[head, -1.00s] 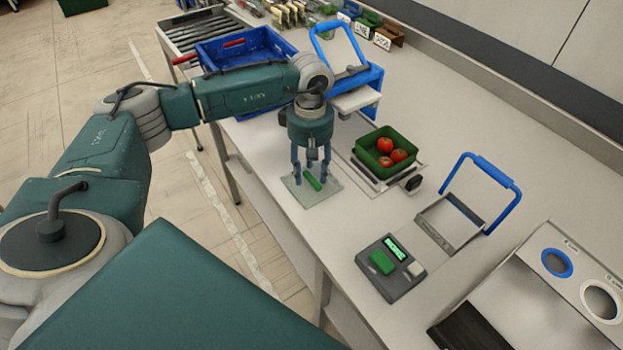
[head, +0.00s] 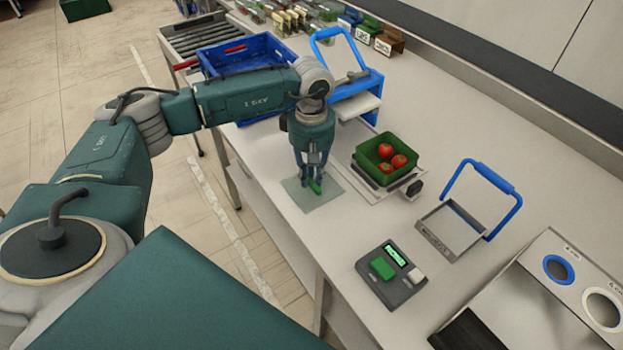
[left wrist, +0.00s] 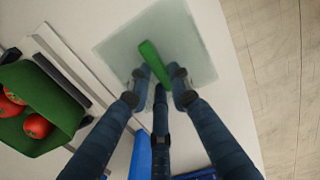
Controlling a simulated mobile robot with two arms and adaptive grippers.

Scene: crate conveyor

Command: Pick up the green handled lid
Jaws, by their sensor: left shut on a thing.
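The lid (head: 326,197) is a thin, clear, greenish square plate with a green bar handle (head: 315,187) on top. It lies on the white table near its left edge, and also shows in the left wrist view (left wrist: 195,40), with the green handle (left wrist: 155,62) running across its middle. My left gripper (head: 312,182) points straight down over the lid, its fingers closed around the handle. In the left wrist view the fingertips (left wrist: 162,83) sit on either side of the handle's near end. I cannot tell whether the lid is lifted. My right gripper is not in view.
A green crate of tomatoes (head: 365,152) stands on a scale just right of the lid. A blue crate (head: 222,62) and a blue-framed device (head: 372,85) are behind my arm. A label printer (head: 402,290) and blue-handled sealer (head: 420,229) are at front right.

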